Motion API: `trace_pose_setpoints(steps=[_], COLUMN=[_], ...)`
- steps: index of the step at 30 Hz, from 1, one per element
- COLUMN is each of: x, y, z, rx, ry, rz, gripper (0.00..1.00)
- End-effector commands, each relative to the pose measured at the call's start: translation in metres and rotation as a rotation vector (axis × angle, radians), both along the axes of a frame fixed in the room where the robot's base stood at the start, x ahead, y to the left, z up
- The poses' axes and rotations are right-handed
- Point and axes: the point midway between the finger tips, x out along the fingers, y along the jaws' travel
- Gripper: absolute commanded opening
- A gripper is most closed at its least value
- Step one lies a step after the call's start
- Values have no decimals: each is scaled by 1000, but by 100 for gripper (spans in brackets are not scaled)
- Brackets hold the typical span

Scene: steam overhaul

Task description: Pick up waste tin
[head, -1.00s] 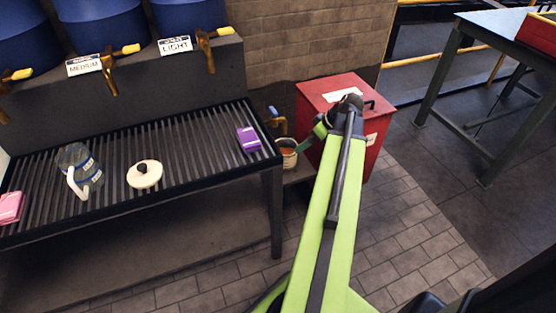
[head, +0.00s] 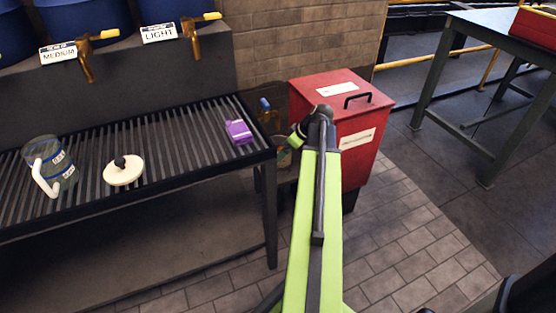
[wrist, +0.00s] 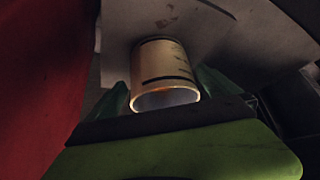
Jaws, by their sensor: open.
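The waste tin (head: 284,158) stands low between the slatted table and the red bin, partly hidden behind my arm in the head view. In the wrist view the cream tin (wrist: 165,63) has dark bands, a pale inside and a bit of orange at its rim. My gripper (wrist: 163,92) is open, with a green finger on each side of the tin's rim. Whether the fingers touch the tin cannot be told. In the head view the gripper end is mostly hidden at the tin.
The red lidded bin (head: 340,125) stands close on the right of the tin. The slatted table (head: 190,160) is on the left, with a purple pack (head: 238,132), a white lid (head: 123,171) and a jug (head: 50,168).

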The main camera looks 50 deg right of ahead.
Motion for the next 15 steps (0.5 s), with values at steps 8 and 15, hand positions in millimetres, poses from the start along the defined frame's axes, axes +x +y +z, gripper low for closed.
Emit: trace_pose_setpoints(steps=[8,15], x=[20,28], y=[5,7], z=[-37,-42], rx=[-1,0], ry=[-1,-1], rz=[3,1], gripper=[100,100])
